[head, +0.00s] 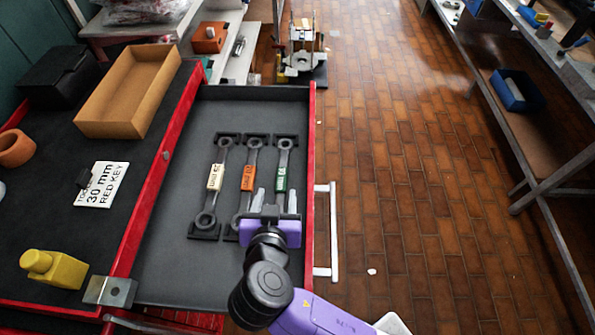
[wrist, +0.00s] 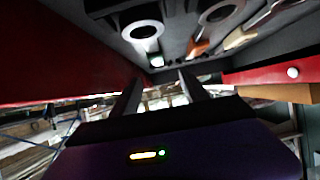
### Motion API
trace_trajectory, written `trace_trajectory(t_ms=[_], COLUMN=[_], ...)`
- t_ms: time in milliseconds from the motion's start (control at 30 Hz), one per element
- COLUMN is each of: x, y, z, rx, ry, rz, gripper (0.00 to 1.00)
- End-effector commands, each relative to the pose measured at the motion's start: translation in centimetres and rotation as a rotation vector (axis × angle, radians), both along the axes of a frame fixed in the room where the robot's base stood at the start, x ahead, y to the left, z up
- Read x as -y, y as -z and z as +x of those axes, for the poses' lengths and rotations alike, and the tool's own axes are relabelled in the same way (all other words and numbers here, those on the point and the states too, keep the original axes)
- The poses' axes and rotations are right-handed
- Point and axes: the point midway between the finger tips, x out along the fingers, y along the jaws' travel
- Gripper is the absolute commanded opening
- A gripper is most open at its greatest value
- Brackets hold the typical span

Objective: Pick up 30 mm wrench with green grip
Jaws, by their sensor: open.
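The wrench with the green grip (head: 282,178) lies in the open drawer, rightmost of three wrenches. Its upper ring end shows in the head view; its lower end is hidden behind my gripper. My gripper (head: 275,202) is open and empty, over the lower part of the green and orange wrenches. The orange-grip wrench (head: 248,178) lies in the middle and the cream-grip wrench (head: 215,177) on the left. In the wrist view, a ring end (wrist: 142,30) shows beyond the spread fingers (wrist: 160,85), with the orange grip (wrist: 197,47) to its right.
The drawer's red right wall (head: 311,140) and white handle (head: 331,230) lie just right of my gripper. The drawer's left floor is clear.

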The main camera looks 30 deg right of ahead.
Motion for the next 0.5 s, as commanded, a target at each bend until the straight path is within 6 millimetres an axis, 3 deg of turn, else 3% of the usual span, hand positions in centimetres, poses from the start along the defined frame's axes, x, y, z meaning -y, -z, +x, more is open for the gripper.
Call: trace_trajectory(t_ms=[500], x=[2.3], y=[3.1], z=[3.7], rx=[-0.021], ry=[0.012], rz=[0.002], gripper=[0.53])
